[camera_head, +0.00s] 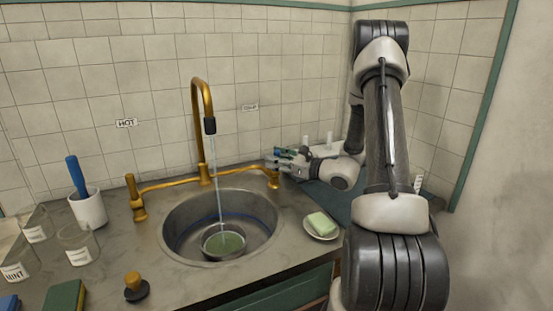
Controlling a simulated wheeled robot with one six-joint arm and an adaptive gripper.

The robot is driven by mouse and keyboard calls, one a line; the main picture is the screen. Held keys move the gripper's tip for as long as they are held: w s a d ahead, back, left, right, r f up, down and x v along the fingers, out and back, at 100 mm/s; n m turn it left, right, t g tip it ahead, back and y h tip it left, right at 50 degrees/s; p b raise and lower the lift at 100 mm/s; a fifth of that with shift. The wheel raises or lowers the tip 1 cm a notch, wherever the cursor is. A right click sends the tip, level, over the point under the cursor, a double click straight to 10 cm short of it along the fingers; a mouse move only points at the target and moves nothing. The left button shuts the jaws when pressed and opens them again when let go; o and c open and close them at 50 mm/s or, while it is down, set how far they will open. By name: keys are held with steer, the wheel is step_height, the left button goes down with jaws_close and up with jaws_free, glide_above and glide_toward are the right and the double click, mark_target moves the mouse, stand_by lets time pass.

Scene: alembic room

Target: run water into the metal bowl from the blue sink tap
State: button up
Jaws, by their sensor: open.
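The metal bowl (225,257) sits upright in the round sink basin (178,236), below the brass spout (204,95) with its dark nozzle. A thin stream of water (219,185) falls from the nozzle into the bowl, where a greenish surface shows. The right tap handle (274,179) stands at the right end of the brass pipe; no blue mark can be made out on it. My gripper (273,162) is open, just above and beside this handle, and partly hides it. I cannot tell whether they touch. The left tap handle (136,199) is clear of me.
A soap dish (321,235) with green soap lies right of the sink. A white cup (89,211) with a blue-handled tool, glass jars (76,246), a sponge (65,298) and a stopper (136,287) stand left.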

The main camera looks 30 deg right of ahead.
jaws_close()
steer(key=shift+w+a+r+m+g+h, duration=0.1)
steer(key=shift+w+r+m+g+h, duration=0.1)
steer(key=shift+w+m+g+h, duration=0.3)
steer(key=shift+w+f+m+g, duration=0.1)
steer(key=shift+w+m+g, duration=0.25)
steer(key=shift+g, duration=0.25)
jaws_free()
steer(key=shift+w, duration=0.1)
steer(key=v, duration=1.2)
